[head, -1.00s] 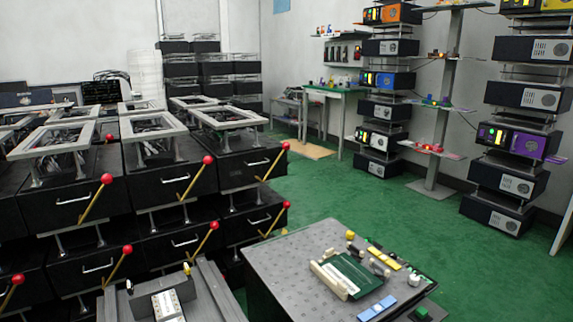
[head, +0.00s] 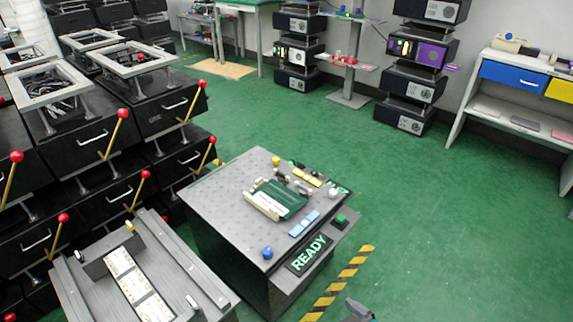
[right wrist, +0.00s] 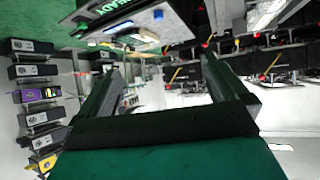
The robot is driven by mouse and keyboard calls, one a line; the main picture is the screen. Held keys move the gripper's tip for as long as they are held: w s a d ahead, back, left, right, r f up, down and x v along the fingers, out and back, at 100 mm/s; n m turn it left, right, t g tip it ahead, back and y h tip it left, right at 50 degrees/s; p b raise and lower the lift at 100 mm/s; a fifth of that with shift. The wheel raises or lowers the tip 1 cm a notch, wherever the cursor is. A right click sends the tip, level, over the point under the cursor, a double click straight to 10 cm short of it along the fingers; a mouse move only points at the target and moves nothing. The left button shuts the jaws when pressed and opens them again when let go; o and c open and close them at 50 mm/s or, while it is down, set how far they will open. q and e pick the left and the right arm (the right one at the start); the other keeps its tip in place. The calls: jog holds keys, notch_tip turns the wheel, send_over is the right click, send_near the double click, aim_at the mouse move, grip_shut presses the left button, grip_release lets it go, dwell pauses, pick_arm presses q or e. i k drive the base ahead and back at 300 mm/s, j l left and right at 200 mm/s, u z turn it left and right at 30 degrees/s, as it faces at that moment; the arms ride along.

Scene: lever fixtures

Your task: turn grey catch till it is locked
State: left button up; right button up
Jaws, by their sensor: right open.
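A dark workbench block (head: 215,190) stands in the middle of the head view. On its top are a green plate with cream bars (head: 262,205), small dark grey pieces (head: 302,187) behind the plate, and a pale round knob (head: 333,191). I cannot tell which small part is the grey catch. My right gripper (right wrist: 158,62) is open and empty in the right wrist view, with the upside-down bench edge and READY sign beyond its fingers. A grey piece, perhaps part of my right gripper, shows at the bottom edge of the head view. My left gripper is not in view.
A grey railed fixture (head: 65,295) with pale panels stands at lower left. Black drawer units with red-knobbed levers (head: 122,113) fill the left. A READY sign (head: 309,253), a green button (head: 341,219) and a yellow-black floor strip (head: 340,282) are at the bench front. Green floor is clear at right.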

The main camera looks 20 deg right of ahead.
aim_at(303, 191)
jog(key=l+u, duration=0.1)
jog(key=u, duration=0.25)
jog(key=l+u, duration=0.1)
jog(key=u, duration=0.3)
jog(key=l+u, duration=0.15)
jog(key=u, duration=0.2)
jog(key=l+u, duration=0.65)
jog(key=l, duration=0.2)
jog(key=k+l+u, duration=0.1)
jog(key=l, duration=0.2)
jog(key=k+l+u, duration=0.1)
jog(key=l, duration=0.2)
jog(key=k+l+u, duration=0.1)
jog(key=l, duration=0.2)
jog(key=k+l, duration=0.15)
jog(key=l, duration=0.2)
jog(key=k+l, duration=0.1)
jog(key=l, duration=0.25)
jog(key=k+l, duration=0.15)
jog(key=l, duration=0.15)
jog(key=k+l, duration=0.15)
jog(key=l, duration=0.2)
jog(key=i+u, duration=0.05)
